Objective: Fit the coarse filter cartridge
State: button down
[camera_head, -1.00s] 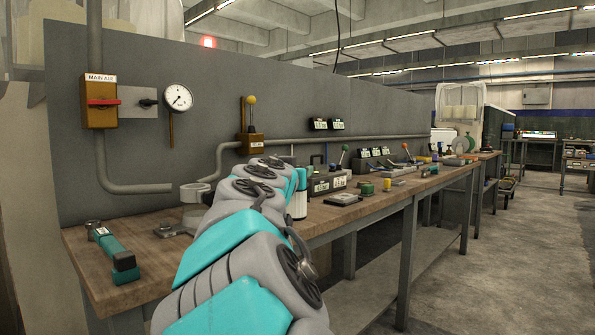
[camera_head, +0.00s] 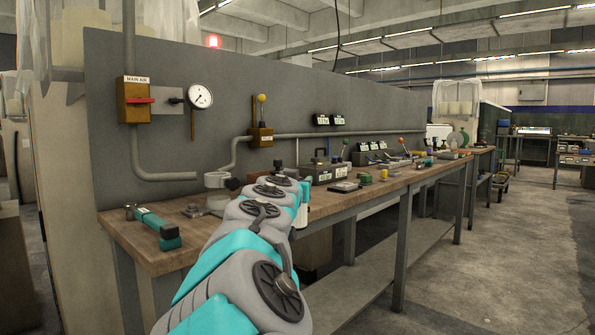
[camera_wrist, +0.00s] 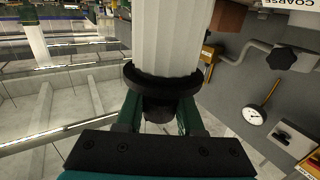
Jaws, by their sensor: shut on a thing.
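In the wrist view my gripper (camera_wrist: 161,108) is shut on the cartridge (camera_wrist: 170,38), a white pleated cylinder with a black flanged end cap. The cap end is between the dark green fingers and the cartridge's far end runs out of the picture top. In the head view my arm hides most of the gripper, and I cannot make out the cartridge clearly. A sign reading "COARSE" (camera_wrist: 288,4) is partly visible in the wrist view's top right corner.
The wooden bench (camera_head: 150,250) runs away to the right along a grey panel. A teal-handled tool (camera_head: 157,226) lies at its near left end. The panel carries the main air valve (camera_head: 134,99) and a gauge (camera_head: 199,96). The floor to the right is clear.

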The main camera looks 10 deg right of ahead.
jog(key=w+d+f+n+y, duration=0.1)
jog(key=w+d+f+y, duration=0.1)
jog(key=f, duration=0.7)
jog(key=w+d+f+n+t+y, duration=0.1)
jog(key=w+d+f+n+y, duration=0.1)
jog(key=f, duration=0.8)
jog(key=w+d+f+n+y, duration=0.1)
jog(key=w+d+f+y, duration=0.1)
jog(key=f, duration=0.7)
jog(key=shift+w+d+f+n+y, duration=0.25)
jog(key=shift+w+f+y, duration=0.2)
jog(key=shift+w, duration=0.5)
jog(key=shift+a, duration=0.1)
